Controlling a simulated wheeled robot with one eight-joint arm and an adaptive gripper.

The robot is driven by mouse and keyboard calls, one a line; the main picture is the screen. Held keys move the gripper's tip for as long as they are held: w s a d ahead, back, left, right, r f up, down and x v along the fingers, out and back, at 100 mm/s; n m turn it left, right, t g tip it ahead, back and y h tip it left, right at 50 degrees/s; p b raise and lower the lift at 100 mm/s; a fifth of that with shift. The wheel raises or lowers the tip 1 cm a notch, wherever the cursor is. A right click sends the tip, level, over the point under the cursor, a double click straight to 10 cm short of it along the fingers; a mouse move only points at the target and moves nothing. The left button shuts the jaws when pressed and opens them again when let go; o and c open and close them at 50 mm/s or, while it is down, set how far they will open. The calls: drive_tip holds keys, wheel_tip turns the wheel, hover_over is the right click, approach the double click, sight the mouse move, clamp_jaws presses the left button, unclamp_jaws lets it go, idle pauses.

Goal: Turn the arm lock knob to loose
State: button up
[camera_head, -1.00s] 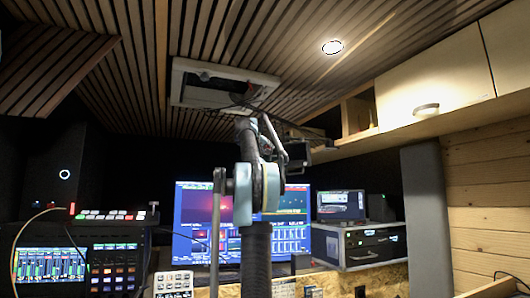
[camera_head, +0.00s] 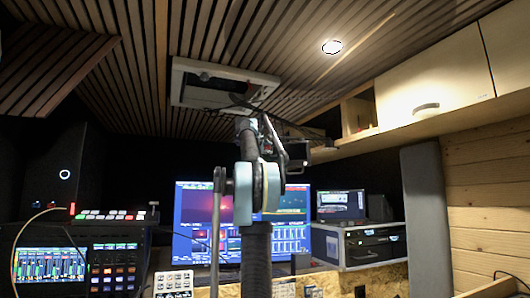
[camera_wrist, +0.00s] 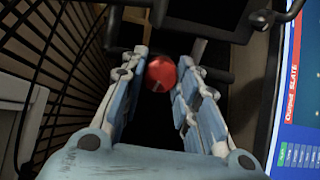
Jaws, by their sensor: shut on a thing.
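The red round knob (camera_wrist: 161,72) shows in the wrist view, with a dark mark or slot on its face. My gripper (camera_wrist: 164,78) has its two pale blue fingers on either side of the knob and is shut on it. The knob's turned position cannot be read. Dark arm parts (camera_wrist: 232,20) lie around and behind the knob. In the head view my own arm rises through the middle and hides the knob and most of the gripper.
A large monitor (camera_head: 290,205) stands behind my arm and also shows at the right of the wrist view. A ceiling hatch frame (camera_head: 190,85) is above. A mixing console (camera_head: 50,265) is at left, a rack case (camera_head: 375,243) at right, and a wooden cabinet (camera_head: 440,75) upper right.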

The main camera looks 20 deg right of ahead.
drive_tip(key=shift+w+a+f+n, duration=0.1)
drive_tip(key=shift+a+n, duration=0.05)
drive_tip(key=shift+n, duration=1.05)
drive_tip(key=o, duration=0.7)
drive_tip(key=shift+o, duration=0.5)
drive_tip(key=shift+w+f, duration=0.1)
drive_tip(key=shift+w, duration=0.05)
drive_tip(key=shift+s, duration=0.2)
drive_tip(key=v, duration=1.1)
drive_tip(key=shift+s+a, duration=0.2)
drive_tip(key=shift+a, duration=0.15)
